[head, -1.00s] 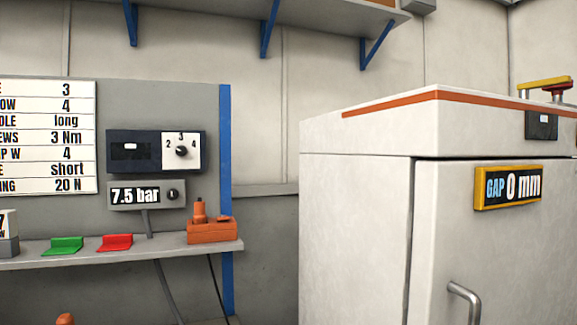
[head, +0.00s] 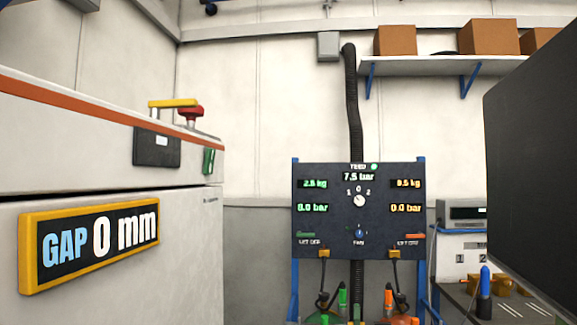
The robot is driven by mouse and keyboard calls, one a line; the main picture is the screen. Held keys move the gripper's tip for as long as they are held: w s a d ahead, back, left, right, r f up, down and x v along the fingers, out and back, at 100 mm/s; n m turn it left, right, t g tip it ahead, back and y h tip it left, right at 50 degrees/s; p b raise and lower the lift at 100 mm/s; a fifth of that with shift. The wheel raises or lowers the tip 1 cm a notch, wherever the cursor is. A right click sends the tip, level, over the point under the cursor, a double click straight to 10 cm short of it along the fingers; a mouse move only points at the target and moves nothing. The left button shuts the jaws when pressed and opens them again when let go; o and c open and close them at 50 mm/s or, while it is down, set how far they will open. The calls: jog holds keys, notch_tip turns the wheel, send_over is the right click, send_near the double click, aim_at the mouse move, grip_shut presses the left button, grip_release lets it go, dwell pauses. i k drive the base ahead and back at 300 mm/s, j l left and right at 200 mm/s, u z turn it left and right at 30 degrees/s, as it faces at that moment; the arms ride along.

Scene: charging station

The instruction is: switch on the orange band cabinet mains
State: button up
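The white cabinet with the orange band (head: 70,105) fills the left of the head view, close to me. Its door is shut and carries a yellow-framed sign (head: 90,245) reading "GAP 0 mm". On the upper front is a dark box (head: 157,147) with a small light window. Right of it is a small green switch-like part (head: 208,161); its position is too small to tell. A red knob (head: 189,114) and a yellow bar (head: 174,103) stand on top. No part is labelled mains legibly. My gripper is not in view.
A dark panel board (head: 330,230) with green and yellow readouts stands behind, with a hose above it. A large dark flat body (head: 535,180) blocks the right side. A bench (head: 500,303) with a grey instrument is behind it. A shelf (head: 430,66) with boxes hangs above.

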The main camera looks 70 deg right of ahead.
aim_at(209, 160)
jog(key=z, duration=0.9)
